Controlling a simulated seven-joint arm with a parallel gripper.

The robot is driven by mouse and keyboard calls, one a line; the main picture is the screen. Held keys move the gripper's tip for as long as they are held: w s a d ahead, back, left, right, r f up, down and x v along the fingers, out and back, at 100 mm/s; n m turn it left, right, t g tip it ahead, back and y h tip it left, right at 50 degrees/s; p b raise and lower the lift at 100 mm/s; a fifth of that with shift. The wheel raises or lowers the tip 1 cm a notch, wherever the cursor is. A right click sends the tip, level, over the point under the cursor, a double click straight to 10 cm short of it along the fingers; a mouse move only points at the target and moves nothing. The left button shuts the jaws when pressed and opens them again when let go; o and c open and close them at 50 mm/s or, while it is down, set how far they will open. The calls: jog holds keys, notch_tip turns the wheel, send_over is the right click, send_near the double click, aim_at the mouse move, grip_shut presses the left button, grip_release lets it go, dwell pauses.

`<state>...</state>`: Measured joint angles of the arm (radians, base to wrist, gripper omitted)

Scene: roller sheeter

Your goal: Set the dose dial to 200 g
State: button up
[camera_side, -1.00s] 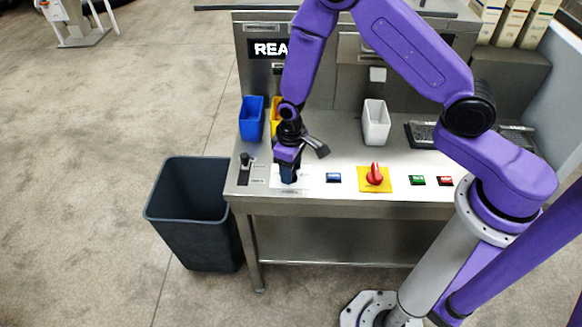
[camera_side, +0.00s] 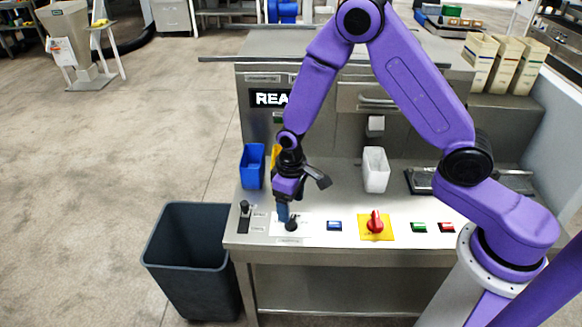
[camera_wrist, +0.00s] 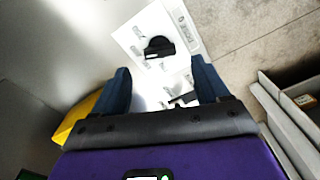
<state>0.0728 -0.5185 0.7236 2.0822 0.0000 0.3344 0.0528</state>
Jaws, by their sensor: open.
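The dose dial is a black knob (camera_side: 291,225) on a white label plate (camera_side: 290,240) near the left front of the steel panel. In the wrist view the dial (camera_wrist: 158,47) lies ahead of my fingers, with small printed marks around it that are too blurred to read. I cannot tell which mark it points to. My gripper (camera_wrist: 163,85) has its two blue fingers spread apart with nothing between them. In the side view my gripper (camera_side: 285,212) is just above the dial, pointing down, and partly covers the plate.
A black lever (camera_side: 244,212) stands left of the dial. A blue button (camera_side: 334,226), a red knob on yellow (camera_side: 375,224) and green and red buttons are to the right. Behind are a blue bin (camera_side: 253,166), a yellow bin (camera_side: 276,155) and a white bin (camera_side: 376,170). A dark waste bin (camera_side: 190,255) stands left.

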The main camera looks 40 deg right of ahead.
aim_at(291, 220)
notch_tip(291, 220, up, 12)
dwell(0.5)
dwell(0.5)
jog(key=s+d+r+n, duration=0.2)
jog(key=s, duration=0.6)
jog(key=s+d+r+n, duration=0.3)
jog(key=s, duration=0.6)
jog(key=s+d+r+n, duration=0.2)
jog(key=s+n, duration=0.1)
jog(key=s, duration=0.6)
jog(key=shift+s+d+r, duration=0.2)
jog(key=shift+s+d, duration=0.05)
jog(key=shift+d, duration=0.15)
